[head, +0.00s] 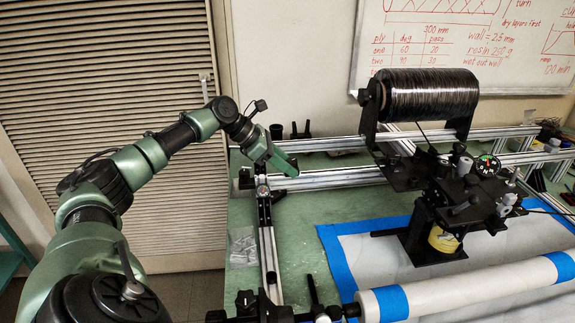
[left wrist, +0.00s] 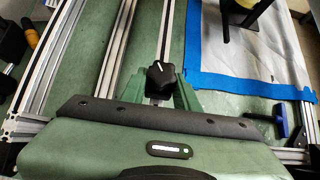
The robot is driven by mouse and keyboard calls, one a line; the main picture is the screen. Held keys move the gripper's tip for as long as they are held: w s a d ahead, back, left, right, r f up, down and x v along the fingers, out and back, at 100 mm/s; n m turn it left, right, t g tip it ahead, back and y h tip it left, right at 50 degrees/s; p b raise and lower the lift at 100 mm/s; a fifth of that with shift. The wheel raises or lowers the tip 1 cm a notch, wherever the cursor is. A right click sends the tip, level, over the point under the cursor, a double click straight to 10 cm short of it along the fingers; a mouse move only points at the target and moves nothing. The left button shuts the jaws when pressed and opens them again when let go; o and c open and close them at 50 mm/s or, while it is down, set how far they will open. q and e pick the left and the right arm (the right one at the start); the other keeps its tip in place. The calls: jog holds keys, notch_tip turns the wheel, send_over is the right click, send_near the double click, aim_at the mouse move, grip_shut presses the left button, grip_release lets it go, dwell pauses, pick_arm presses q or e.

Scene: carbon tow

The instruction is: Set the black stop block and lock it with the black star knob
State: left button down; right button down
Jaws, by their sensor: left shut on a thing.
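In the left wrist view, the green fingers of my left gripper (left wrist: 163,78) are shut on the black star knob (left wrist: 160,74), which has a white mark on top. The knob sits over a slotted aluminium rail. In the head view, my left gripper (head: 264,168) is low over the far part of the short rail at the left of the bench. A small dark block (head: 263,191) on that rail, just below the gripper, looks like the black stop block. The hand hides much of the knob and block, so I cannot tell how they meet. My right gripper is not in view.
A spool of black tow (head: 430,95) stands on a black carriage at right. A white tube with blue bands (head: 470,288) lies across the front. A clear bag (head: 243,246) lies left of the short rail. Long aluminium rails (head: 335,179) run behind.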

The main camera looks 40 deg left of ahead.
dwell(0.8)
pick_arm(q)
jog(key=w+d+p, duration=0.1)
jog(key=w+p, duration=0.1)
jog(key=p, duration=0.3)
jog(key=w+d+r+p, duration=0.1)
jog(key=p, duration=0.4)
jog(key=shift+w+d, duration=0.35)
jog(key=shift+d, duration=0.05)
jog(key=shift+w+d+f+p, duration=0.15)
jog(key=shift+w+p, duration=0.05)
jog(key=shift+p, duration=0.25)
jog(key=shift+w+f, duration=0.1)
jog(key=shift+f, duration=0.15)
jog(key=c, duration=1)
grip_release()
jog(key=shift+c, duration=0.2)
jog(key=shift+d+f, duration=0.1)
